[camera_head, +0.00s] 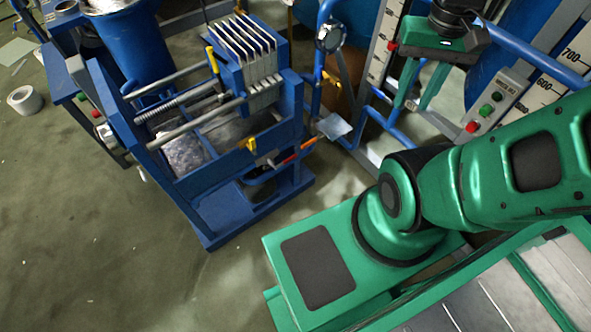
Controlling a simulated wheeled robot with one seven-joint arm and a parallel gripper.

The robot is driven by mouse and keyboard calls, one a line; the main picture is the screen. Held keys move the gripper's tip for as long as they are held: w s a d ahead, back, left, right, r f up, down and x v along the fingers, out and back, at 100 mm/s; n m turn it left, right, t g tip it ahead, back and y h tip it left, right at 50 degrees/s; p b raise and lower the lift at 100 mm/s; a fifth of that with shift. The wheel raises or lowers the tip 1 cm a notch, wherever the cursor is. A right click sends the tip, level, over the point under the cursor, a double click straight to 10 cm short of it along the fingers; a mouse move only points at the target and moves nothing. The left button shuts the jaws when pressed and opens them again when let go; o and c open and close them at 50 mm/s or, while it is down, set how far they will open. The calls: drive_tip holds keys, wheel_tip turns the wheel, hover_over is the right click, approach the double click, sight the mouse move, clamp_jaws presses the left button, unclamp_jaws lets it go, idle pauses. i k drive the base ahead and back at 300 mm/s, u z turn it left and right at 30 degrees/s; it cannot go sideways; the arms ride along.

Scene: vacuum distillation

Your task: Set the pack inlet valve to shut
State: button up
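A blue filter press (215,200) with a pack of pale plates (248,50) stands left of centre. A yellow lever (212,61) stands nearly upright at the left side of the pack. A second yellow handle (249,145) is low at its front, and an orange-red handle (300,150) lies slanted to the right of it. I cannot tell which of these is the pack inlet valve, and no label is readable. My gripper (414,104) is at the upper right, its green fingers apart and pointing down, with nothing visible between them. It is well away from the handles.
Blue pipes (385,122) and a pressure gauge (330,37) stand between the press and my gripper. A panel with red and green buttons (490,105) is at the right. A blue drum (130,45) is behind the press. The floor (90,230) at the left is mostly clear.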

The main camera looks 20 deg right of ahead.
sight(294, 156)
drive_tip(key=u, duration=2.8)
drive_tip(key=i, duration=1)
drive_tip(key=z, duration=3.1)
